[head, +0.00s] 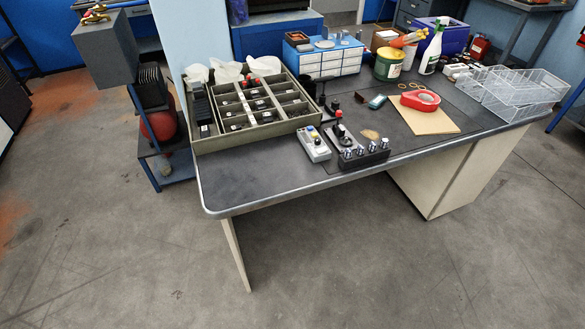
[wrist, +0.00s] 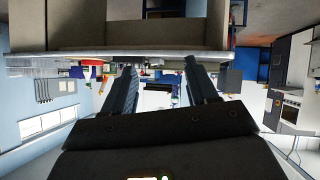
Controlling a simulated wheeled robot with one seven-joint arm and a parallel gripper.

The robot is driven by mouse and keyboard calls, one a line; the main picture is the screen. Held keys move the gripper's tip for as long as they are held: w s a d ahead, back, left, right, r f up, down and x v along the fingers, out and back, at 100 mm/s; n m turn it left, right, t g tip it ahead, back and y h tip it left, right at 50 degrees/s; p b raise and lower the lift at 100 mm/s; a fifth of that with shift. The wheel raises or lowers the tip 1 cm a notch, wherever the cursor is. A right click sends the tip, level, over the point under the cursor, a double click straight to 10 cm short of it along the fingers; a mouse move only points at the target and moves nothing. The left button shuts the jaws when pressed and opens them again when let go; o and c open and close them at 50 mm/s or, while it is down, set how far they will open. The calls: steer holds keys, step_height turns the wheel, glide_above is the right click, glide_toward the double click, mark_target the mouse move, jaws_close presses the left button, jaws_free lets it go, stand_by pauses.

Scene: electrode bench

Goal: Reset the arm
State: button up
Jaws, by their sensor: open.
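My gripper (wrist: 158,88) shows in the wrist view with its two dark fingers spread apart and nothing between them. The wrist view appears upside down, with a pale desk edge across its top, beyond the fingertips. My arm and gripper do not show in the head view. The dark-topped desk (head: 240,184) stands in the middle of the head view, with bench items on its top.
A compartment tray (head: 270,132) holds small dark parts. A grey box with knobs (head: 314,144) and a black block with silver knobs (head: 364,157) stand near the front edge. The desk's front left is bare.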

steer(key=s+d+r+m+t, duration=0.1)
steer(key=s+d+r+m, duration=0.1)
steer(key=s+r, duration=0.3)
steer(key=s+d+r+m+t+h, duration=0.1)
steer(key=s+r, duration=0.4)
steer(key=r, duration=0.6)
steer(key=shift+d+r+m+t, duration=0.4)
steer(key=shift+d+t, duration=0.2)
steer(key=shift+d, duration=0.5)
